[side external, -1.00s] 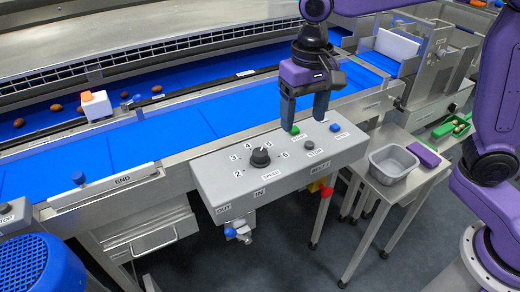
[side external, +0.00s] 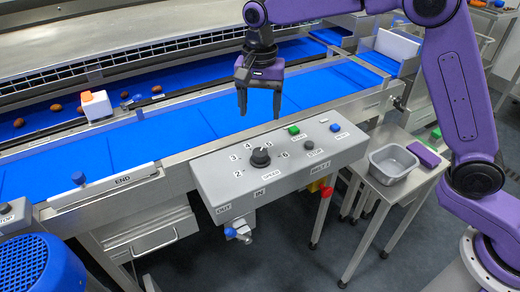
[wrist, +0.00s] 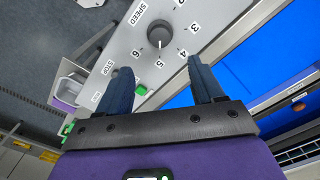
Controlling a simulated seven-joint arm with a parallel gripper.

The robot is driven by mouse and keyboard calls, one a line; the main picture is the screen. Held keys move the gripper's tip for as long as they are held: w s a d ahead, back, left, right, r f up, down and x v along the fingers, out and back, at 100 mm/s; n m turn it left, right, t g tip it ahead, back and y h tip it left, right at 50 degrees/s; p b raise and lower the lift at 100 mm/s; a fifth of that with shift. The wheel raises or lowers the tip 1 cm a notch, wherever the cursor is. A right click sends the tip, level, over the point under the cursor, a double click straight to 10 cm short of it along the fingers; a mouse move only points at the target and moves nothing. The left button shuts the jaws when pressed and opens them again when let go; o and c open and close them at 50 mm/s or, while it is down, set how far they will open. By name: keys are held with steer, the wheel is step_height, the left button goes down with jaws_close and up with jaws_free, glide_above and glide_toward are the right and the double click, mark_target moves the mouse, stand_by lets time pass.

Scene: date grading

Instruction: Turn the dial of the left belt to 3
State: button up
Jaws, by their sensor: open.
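A black dial (side external: 260,157) with numbers 2 to 6 around it sits on a grey control box (side external: 215,185) in front of the blue belt (side external: 190,125). In the wrist view, the dial (wrist: 158,35) shows its white pointer line aimed at about 5. My gripper (side external: 259,115) is open and empty above the box's back edge, its fingers pointing down, apart from the dial. In the wrist view, my gripper (wrist: 160,68) has its fingers spread on either side, with the dial beyond the gap between them.
Green (side external: 294,130), black (side external: 309,145) and blue (side external: 335,127) buttons stand on the box, right of the dial. A grey bin (side external: 393,162) and a purple block (side external: 423,153) lie on a side table. Another control box (side external: 12,212) shows at the far left. Dates lie on the back belt.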

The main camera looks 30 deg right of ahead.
mark_target(260, 152)
step_height(260, 152, down, 13)
steer(key=shift+f, duration=0.15)
stand_by(0.4)
steer(key=c, duration=1.1)
